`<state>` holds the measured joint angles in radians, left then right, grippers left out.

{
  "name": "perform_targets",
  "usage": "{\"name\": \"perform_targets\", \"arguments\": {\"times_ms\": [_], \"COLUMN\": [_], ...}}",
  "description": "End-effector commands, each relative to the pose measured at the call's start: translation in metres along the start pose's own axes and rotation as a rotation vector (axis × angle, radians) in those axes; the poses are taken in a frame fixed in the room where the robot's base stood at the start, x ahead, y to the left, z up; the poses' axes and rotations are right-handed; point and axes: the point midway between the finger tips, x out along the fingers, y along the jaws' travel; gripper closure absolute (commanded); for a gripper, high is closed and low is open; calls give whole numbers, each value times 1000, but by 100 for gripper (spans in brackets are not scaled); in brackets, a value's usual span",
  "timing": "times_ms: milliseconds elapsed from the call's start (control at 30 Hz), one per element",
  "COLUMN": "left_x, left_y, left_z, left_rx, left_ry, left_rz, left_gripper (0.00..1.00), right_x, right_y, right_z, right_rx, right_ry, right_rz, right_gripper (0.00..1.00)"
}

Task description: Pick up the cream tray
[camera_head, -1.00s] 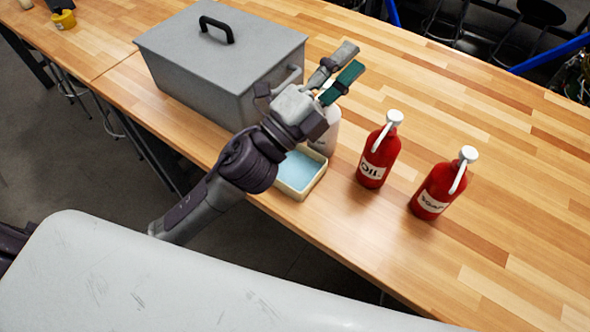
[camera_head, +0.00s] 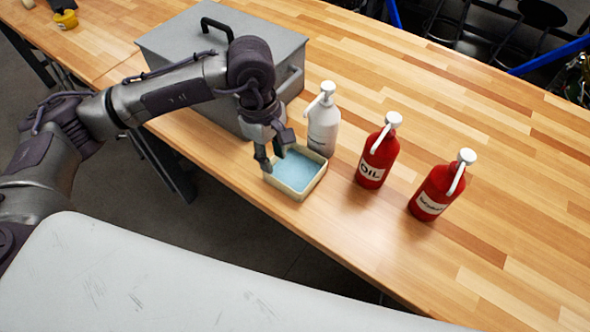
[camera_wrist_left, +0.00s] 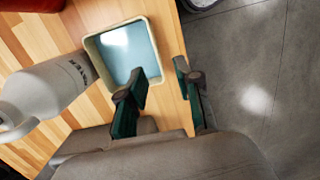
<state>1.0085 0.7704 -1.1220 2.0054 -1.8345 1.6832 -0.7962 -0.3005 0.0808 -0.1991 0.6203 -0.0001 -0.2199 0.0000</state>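The cream tray (camera_head: 312,186) is a small square tray with a light blue inside, near the front edge of the wooden table. It also shows in the left wrist view (camera_wrist_left: 90,51). My left gripper (camera_head: 271,158) points down at the tray's left corner. In the left wrist view my left gripper (camera_wrist_left: 161,72) is open, with one finger over the tray's inside and the other beyond its outer side. One tray wall lies between the fingers in that view. I cannot tell whether they touch it. My right gripper is not in view.
A white bottle (camera_head: 323,128) stands close behind the tray. Two red bottles (camera_head: 376,160) (camera_head: 436,190) stand to its right. A grey metal box (camera_head: 180,62) with a black handle is behind my left arm. The table's right side is clear.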

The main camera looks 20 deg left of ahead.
Motion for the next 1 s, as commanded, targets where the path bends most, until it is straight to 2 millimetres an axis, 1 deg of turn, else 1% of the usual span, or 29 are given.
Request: {"name": "perform_targets", "arguments": {"times_ms": [33, 100, 200, 300, 467, 567, 700, 833, 1000], "left_x": [8, 23, 42, 57, 68, 75, 95, 114, 120], "left_y": [-2, -2, -2, 0, 0, 2, 6, 7, 8], "left_z": [1, 1, 2, 2, 2, 0, -3, -3, -4], "left_rx": [-1, -3, -1, -2, 0, -3, -3, -2, 0], "left_ry": [-3, -4, -4, -6, -5, -7, -6, -9, -8], "left_rz": [-7, -8, -6, -4, -2, -4, -6, -1, 2], "left_gripper": [66, 66, 66, 66, 66, 66, 66, 66, 66], "right_x": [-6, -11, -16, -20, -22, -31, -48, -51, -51], "right_y": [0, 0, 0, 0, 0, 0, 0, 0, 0], "right_z": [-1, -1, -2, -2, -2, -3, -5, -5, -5], "right_rx": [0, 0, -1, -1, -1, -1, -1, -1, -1], "right_ry": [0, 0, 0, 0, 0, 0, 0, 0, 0], "right_rz": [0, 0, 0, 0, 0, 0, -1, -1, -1], "right_gripper": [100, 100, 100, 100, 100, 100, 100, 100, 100]}}
